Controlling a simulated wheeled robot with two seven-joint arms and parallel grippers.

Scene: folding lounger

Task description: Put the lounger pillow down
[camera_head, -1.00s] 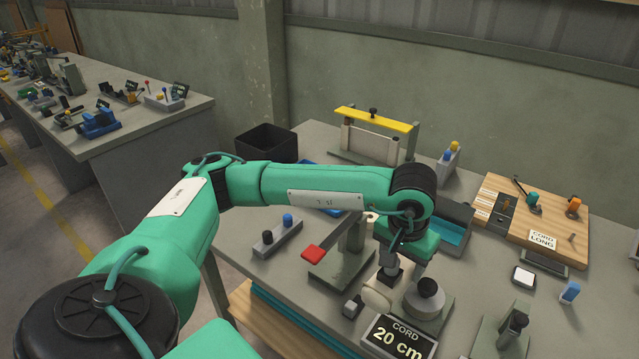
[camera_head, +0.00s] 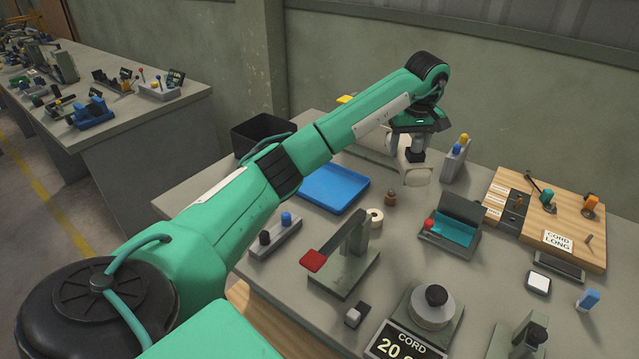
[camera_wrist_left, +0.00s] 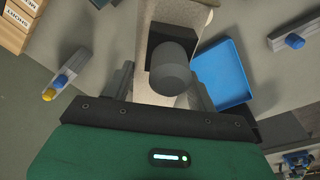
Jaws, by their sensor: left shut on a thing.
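My left gripper (camera_head: 416,148) is shut on the lounger pillow (camera_head: 416,175), a cream, rounded piece, held in the air over the back of the bench. In the left wrist view the pillow (camera_wrist_left: 152,92) is a long pale shape between the fingers, with a dark knob (camera_wrist_left: 172,66) in front of it. The pillow looks clear of the bench top, though its exact height is hard to tell. My right gripper is not in view.
A stand with a yellow top (camera_head: 345,99) is mostly hidden behind my left arm. A blue tray (camera_head: 335,187), a brown peg (camera_head: 390,198), a grey block with coloured knobs (camera_head: 455,160) and an open teal-lined box (camera_head: 455,232) surround the pillow. Some bench is bare between them.

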